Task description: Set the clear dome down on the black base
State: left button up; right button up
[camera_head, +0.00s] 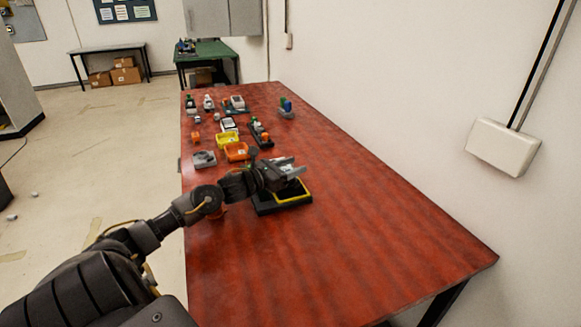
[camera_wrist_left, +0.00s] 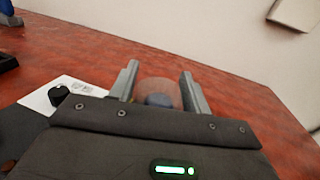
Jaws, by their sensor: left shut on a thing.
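My left gripper (camera_head: 296,168) reaches in from the left over the near middle of the red table. In the left wrist view its two grey fingers (camera_wrist_left: 164,90) are shut on a see-through, rounded thing, the clear dome (camera_wrist_left: 160,84). A dark bluish round patch shows through or below the dome. In the head view the dome is too faint to make out. A black base (camera_head: 268,209) with a yellow rim sits on the table just below the gripper, partly hidden by it. I cannot tell the gap between dome and base. My right gripper is out of view.
A yellow bin (camera_head: 228,141) and an orange bin (camera_head: 236,153) stand beyond the gripper, with several small devices farther back. A grey tray (camera_head: 204,159) lies at the left edge. The red table (camera_head: 370,245) is clear at the near right, beside a wall.

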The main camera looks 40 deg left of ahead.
pick_arm(q)
jog(key=shift+a+f+b, duration=0.1)
jog(key=shift+f+b, duration=0.3)
jog(key=shift+f, duration=0.25)
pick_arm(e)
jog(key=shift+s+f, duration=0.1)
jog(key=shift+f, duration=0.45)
pick_arm(q)
jog(key=o, duration=1.4)
jog(key=shift+w+d+r+p, duration=0.15)
jog(key=shift+r+p, duration=0.25)
jog(key=shift+r, duration=0.45)
jog(key=shift+s+d+r+p, duration=0.15)
jog(key=shift+r+p, duration=0.25)
jog(key=shift+r, duration=0.5)
jog(key=shift+w+d+r+p, duration=0.15)
jog(key=shift+r+p, duration=0.25)
jog(key=shift+r, duration=0.45)
jog(key=shift+r+p, duration=0.55)
jog(key=shift+r, duration=0.6)
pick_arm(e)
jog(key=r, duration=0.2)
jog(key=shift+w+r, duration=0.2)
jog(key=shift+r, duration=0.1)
